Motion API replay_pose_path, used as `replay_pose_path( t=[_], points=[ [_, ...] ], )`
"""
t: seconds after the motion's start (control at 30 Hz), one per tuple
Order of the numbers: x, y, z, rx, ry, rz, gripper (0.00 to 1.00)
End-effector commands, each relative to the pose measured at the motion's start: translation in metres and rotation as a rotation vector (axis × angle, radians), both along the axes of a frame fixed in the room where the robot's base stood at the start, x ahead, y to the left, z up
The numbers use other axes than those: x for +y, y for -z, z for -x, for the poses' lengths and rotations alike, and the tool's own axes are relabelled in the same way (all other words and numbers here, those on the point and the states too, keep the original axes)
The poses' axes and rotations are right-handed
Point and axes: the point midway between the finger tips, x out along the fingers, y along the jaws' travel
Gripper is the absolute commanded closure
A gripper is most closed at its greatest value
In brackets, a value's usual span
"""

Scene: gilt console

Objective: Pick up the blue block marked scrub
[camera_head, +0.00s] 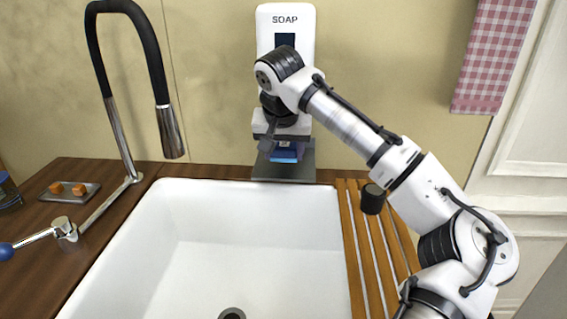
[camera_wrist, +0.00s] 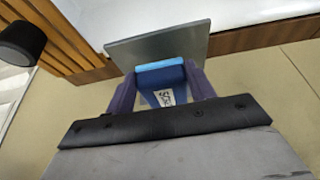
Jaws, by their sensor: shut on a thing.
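The blue block (camera_wrist: 159,72) is between my two fingers in the wrist view, with a white label bearing dark letters on its face. In the head view the block (camera_head: 285,153) shows as a blue patch under my wrist. My gripper (camera_wrist: 160,80) is shut on the block, with one dark finger on each side. The block is over or on a grey metal plate (camera_head: 284,172) below the white SOAP dispenser (camera_head: 286,22). I cannot tell whether the block touches the plate. The block's lower part is partly hidden by the gripper.
A white sink (camera_head: 250,232) lies in front, with a wooden slatted rack (camera_head: 362,245) at its right. A black and chrome tap (camera_head: 158,80) rises at the left. A small tray (camera_head: 70,190) with orange blocks sits on the wooden counter. A checked towel (camera_head: 492,55) hangs at the right.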

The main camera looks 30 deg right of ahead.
Motion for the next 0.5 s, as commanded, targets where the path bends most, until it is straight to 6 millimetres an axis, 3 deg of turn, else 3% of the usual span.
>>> replay_pose_path(
  t=[0.2,0.5],
  points=[
    [0.001,-0.035,-0.001,-0.001,-0.002,-0.002,0.68],
    [0.042,-0.030,0.055,-0.002,-0.005,0.002,0.68]
  ],
)
